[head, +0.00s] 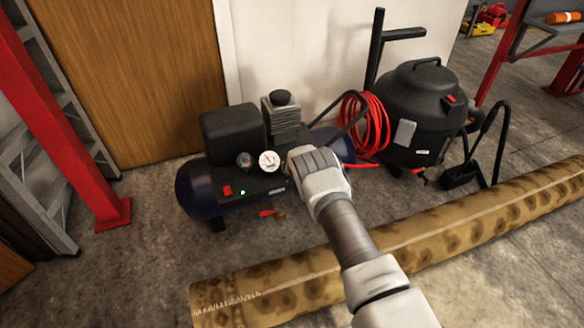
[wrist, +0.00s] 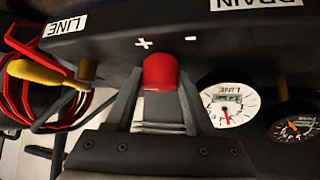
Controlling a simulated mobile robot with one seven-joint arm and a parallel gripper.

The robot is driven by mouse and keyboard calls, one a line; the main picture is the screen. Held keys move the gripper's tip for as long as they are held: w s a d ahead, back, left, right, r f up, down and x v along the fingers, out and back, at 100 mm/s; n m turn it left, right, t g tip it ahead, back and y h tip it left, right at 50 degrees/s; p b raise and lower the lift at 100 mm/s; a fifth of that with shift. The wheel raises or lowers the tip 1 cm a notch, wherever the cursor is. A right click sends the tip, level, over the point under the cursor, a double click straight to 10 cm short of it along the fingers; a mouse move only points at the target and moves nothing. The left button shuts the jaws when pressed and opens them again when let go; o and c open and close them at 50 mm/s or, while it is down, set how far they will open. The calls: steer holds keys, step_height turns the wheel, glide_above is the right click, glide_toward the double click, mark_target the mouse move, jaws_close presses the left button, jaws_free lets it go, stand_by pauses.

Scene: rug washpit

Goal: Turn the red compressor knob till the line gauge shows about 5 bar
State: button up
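The red compressor knob (wrist: 160,70) sticks out of the black panel below plus and minus marks in the wrist view. My gripper (wrist: 161,88) has one finger on each side of it, both apparently touching it. The white line gauge (wrist: 229,101) is just right of my fingers, its LINE label upside down; its needle shows, but I cannot read the value surely. In the head view, my gripper (head: 294,166) is at the right of the compressor's (head: 235,140) panel and hides the knob. A white-faced gauge (head: 269,160) shows left of the gripper.
A dark second gauge (wrist: 292,122) and a yellow-handled valve (wrist: 45,72) flank the knob. A red hose coil (head: 364,125) and black vacuum (head: 418,110) stand right of the compressor. A rolled rug (head: 450,233) lies in front, below my arm.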

jaws_close()
steer(key=shift+a+m+h, duration=0.1)
steer(key=shift+m+h, duration=0.6)
steer(key=shift+m, duration=0.1)
steer(key=shift+m+g+h, duration=0.3)
steer(key=shift+m+h, duration=1.1)
steer(key=shift+m, duration=0.5)
steer(key=shift+m+h, duration=0.3)
steer(key=shift+m, duration=0.2)
steer(key=shift+o, duration=1.1)
jaws_free()
